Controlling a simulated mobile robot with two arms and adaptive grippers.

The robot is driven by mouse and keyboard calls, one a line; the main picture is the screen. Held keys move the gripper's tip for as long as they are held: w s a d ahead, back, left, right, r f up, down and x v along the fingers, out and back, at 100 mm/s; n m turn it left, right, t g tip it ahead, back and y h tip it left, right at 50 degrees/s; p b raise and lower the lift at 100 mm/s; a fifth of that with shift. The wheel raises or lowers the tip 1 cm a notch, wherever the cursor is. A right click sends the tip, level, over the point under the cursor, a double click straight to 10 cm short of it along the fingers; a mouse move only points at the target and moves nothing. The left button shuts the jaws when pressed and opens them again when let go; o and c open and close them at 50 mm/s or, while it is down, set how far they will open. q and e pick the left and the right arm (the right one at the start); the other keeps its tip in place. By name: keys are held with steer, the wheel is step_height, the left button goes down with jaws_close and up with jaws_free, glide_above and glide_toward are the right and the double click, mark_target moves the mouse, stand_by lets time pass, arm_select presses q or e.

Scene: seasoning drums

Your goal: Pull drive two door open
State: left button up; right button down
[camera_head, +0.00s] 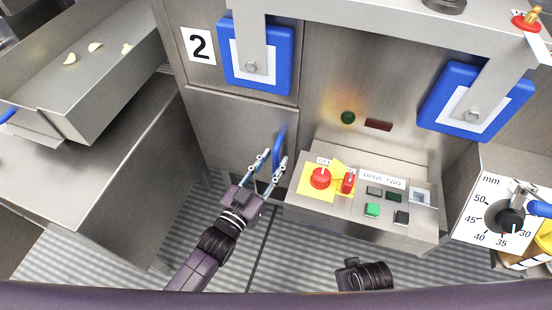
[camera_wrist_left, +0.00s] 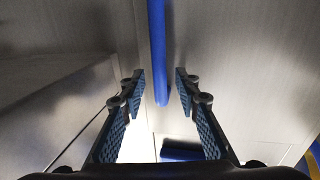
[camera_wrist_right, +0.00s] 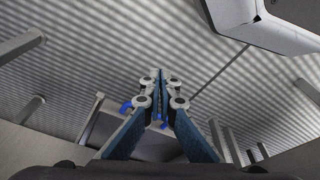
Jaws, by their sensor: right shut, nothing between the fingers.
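The drive two door (camera_head: 228,128) is a grey metal panel below a "2" sign (camera_head: 199,45). It looks closed, flush with the cabinet front. Its blue upright handle (camera_head: 280,146) is near the door's right edge. My left gripper (camera_head: 268,164) is open at the handle, one finger on each side. In the left wrist view the handle (camera_wrist_left: 157,50) runs between the open fingers (camera_wrist_left: 160,82), with a gap on both sides. My right gripper (camera_wrist_right: 160,80) is shut and empty above the ribbed floor, away from the door.
A control panel (camera_head: 335,205) with a red knob, yellow plate and buttons juts out right of the door. A metal tray (camera_head: 95,95) and bench (camera_head: 70,185) stand at the left. A dial scale (camera_head: 490,205) is at the right. The ribbed floor (camera_head: 290,262) below is clear.

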arm_select(q)
steer(key=shift+x, duration=0.9)
steer(key=shift+c, duration=0.7)
jaws_close()
